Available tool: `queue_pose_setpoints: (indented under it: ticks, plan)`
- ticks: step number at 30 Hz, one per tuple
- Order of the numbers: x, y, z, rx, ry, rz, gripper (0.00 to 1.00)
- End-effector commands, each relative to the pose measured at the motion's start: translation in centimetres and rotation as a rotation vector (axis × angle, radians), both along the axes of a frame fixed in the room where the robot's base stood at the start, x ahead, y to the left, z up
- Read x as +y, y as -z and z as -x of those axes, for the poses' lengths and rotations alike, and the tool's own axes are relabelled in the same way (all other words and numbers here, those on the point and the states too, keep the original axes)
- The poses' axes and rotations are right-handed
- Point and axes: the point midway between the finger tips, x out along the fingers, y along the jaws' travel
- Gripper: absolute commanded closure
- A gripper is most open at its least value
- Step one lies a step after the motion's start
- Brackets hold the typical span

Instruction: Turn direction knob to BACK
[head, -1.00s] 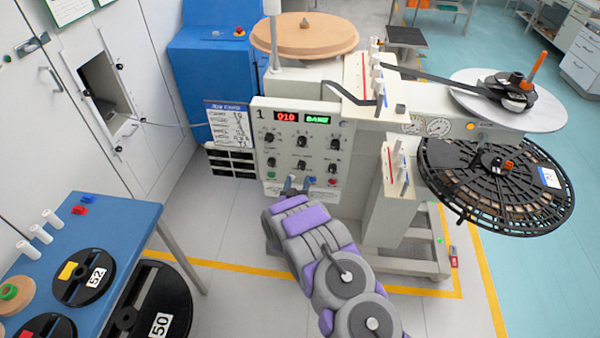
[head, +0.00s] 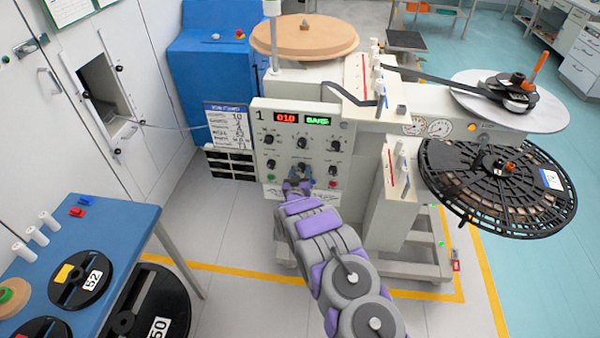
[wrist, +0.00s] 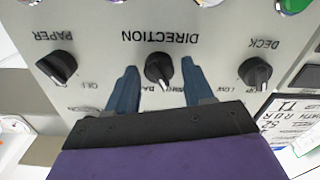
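The direction knob (wrist: 159,70) is black, under the upside-down word DIRECTION in the wrist view. Its white pointer line faces the bottom of the picture, slightly to the right. Small position labels beside it are partly covered by my gripper, and I cannot read them all. My gripper (wrist: 158,75) is open, with one blue finger on each side of the knob and a visible gap on both sides. In the head view my gripper (head: 298,182) is at the lower middle of the control panel (head: 259,125), and the knob is mostly hidden there.
The paper knob (wrist: 57,67) and the deck knob (wrist: 255,73) flank the direction knob. A green button (head: 271,178) and a red button (head: 333,183) sit low on the panel.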

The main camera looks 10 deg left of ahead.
Motion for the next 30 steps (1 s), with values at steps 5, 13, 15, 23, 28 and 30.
queue_pose_setpoints:
  ticks: [5, 13, 15, 23, 28, 30]
  plan:
    - [0.02, 0.0, 0.01, 0.0, 0.0, 0.0, 0.66]
    - [0.08, 0.02, 0.02, 0.0, -0.001, 0.0, 0.92]
    - [0.11, 0.02, 0.02, 0.0, -0.002, 0.0, 0.95]
    - [0.15, -0.06, 0.02, -0.001, -0.002, -0.034, 0.95]
    - [0.17, -0.23, -0.01, -0.004, -0.003, -0.118, 0.95]
    - [0.21, -0.27, -0.01, -0.006, -0.004, -0.167, 0.95]
